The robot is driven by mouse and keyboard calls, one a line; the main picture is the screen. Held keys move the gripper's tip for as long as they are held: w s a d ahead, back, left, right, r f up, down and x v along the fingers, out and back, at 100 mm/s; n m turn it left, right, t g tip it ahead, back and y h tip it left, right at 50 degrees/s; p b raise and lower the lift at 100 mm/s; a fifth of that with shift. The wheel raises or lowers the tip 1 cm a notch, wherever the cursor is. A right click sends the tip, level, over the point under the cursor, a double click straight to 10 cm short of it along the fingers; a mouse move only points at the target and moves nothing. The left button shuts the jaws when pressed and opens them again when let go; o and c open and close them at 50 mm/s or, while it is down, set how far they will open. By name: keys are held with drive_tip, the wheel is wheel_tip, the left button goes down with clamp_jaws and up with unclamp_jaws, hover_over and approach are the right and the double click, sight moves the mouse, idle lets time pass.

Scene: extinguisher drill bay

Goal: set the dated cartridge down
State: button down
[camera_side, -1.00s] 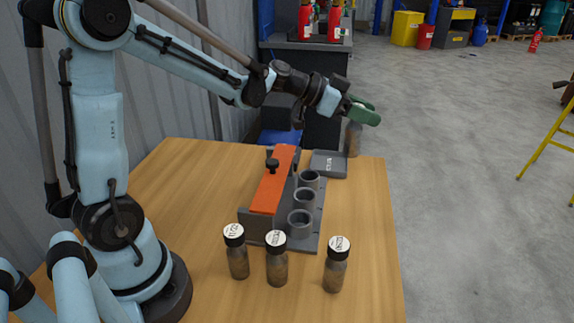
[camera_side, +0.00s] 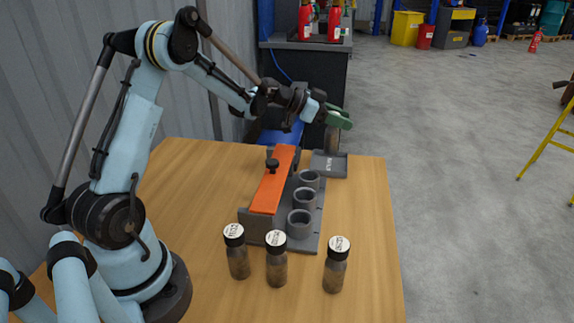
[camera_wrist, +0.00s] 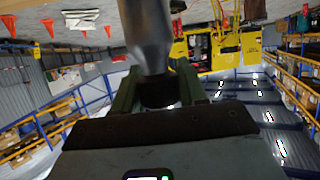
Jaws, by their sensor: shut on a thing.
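My gripper (camera_side: 338,119) has green fingers and is shut on a brownish cartridge (camera_side: 332,140), which hangs about upright below it. The held cartridge is at the small grey tray (camera_side: 341,172) at the table's back right; I cannot tell if its base touches the tray. In the wrist view, the cartridge's grey body (camera_wrist: 146,30) sticks out between my green fingers (camera_wrist: 157,90), with its dark cap between them. Three more cartridges stand upright at the table's front: a left one (camera_side: 238,263), a middle one (camera_side: 276,270) and a right one (camera_side: 334,275). Their lid labels are too small to read.
A grey rack (camera_side: 308,238) with three empty-looking round cups and an orange plate (camera_side: 272,190) with a black knob stands mid-table, just in front of the tray. The wooden table (camera_side: 368,235) is bare on the right. A dark cabinet (camera_side: 312,75) stands behind.

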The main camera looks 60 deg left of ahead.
sight(338, 132)
drive_tip(key=shift+f, duration=1.95)
drive_tip(key=c, duration=0.6)
unclamp_jaws()
drive_tip(key=shift+f, duration=0.15)
drive_tip(key=v, duration=1.2)
drive_tip(key=s+d+r+n+g+y, duration=0.1)
drive_tip(key=s+d+n+g, duration=0.15)
drive_tip(key=d, duration=0.35)
drive_tip(key=s+d+r+n+g+y, duration=0.1)
drive_tip(key=s+d+g+y, duration=0.15)
drive_tip(key=d, duration=0.45)
drive_tip(key=s+d+n+y, duration=0.1)
drive_tip(key=s, duration=0.3)
drive_tip(key=s+d+n+y, duration=0.1)
drive_tip(key=s+d, duration=0.1)
drive_tip(key=s, duration=0.1)
drive_tip(key=s+d+n+t+y, duration=0.1)
drive_tip(key=s+d+y, duration=0.1)
drive_tip(key=s, duration=0.2)
drive_tip(key=shift+s+d+f, duration=0.1)
drive_tip(key=shift+s+f, duration=0.25)
drive_tip(key=shift+f, duration=0.05)
